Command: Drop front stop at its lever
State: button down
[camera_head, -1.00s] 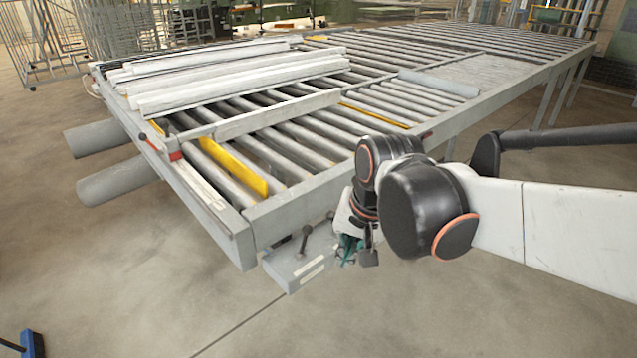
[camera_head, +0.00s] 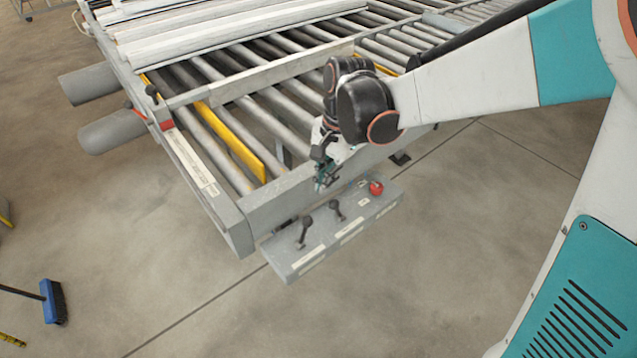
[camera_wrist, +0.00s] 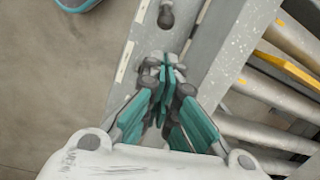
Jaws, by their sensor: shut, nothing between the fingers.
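A grey control box (camera_head: 300,262) juts from the front of the roller table. On it stand two dark levers, a left lever (camera_head: 305,232) and a right lever (camera_head: 337,210), both upright. Labels beside them are too small to read, so I cannot tell which belongs to the front stop. A yellow bar (camera_head: 232,143) stands raised between the rollers; I cannot tell if it is the stop. My gripper (camera_head: 322,182) is shut and empty, above the box's back edge near the right lever. In the wrist view its fingertips (camera_wrist: 165,68) sit just short of a dark lever knob (camera_wrist: 166,18).
A red button (camera_head: 375,188) sits at the box's right end, close to my gripper. The table's front rail (camera_head: 290,194) runs behind the box. White profiles (camera_head: 200,38) lie across the rollers (camera_head: 290,95).

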jog(key=b, duration=0.3)
send_near(303, 233)
jog(key=w+d+f, duration=0.1)
jog(key=f, duration=0.1)
jog(key=w+f, duration=0.1)
jog(key=w+d+f, duration=0.1)
jog(key=f, duration=0.1)
jog(key=shift+w+d+f, duration=0.35)
jog(key=shift+w, duration=0.05)
jog(key=shift+s+a+r+t+h, duration=0.2)
jog(key=shift+a+r+t+h, duration=0.1)
jog(key=shift+h, duration=0.1)
jog(key=shift+s+a+r+t+h, duration=0.3)
jog(key=shift+s+a+t+h, duration=0.1)
jog(key=shift+a+h, duration=0.15)
jog(key=shift+s+a+r+t+h, duration=0.25)
jog(key=shift+s+a+t+h, duration=0.1)
jog(key=shift+a+h, duration=0.2)
jog(key=shift+s+a+r+t+h+b, duration=0.25)
jog(key=shift+s+a+t+h, duration=0.35)
jog(key=shift+a, duration=0.25)
jog(key=shift+s+a+r+t+h+b, duration=0.1)
jog(key=shift+s+a+t+h+b, duration=0.2)
jog(key=shift+s+a+h, duration=0.45)
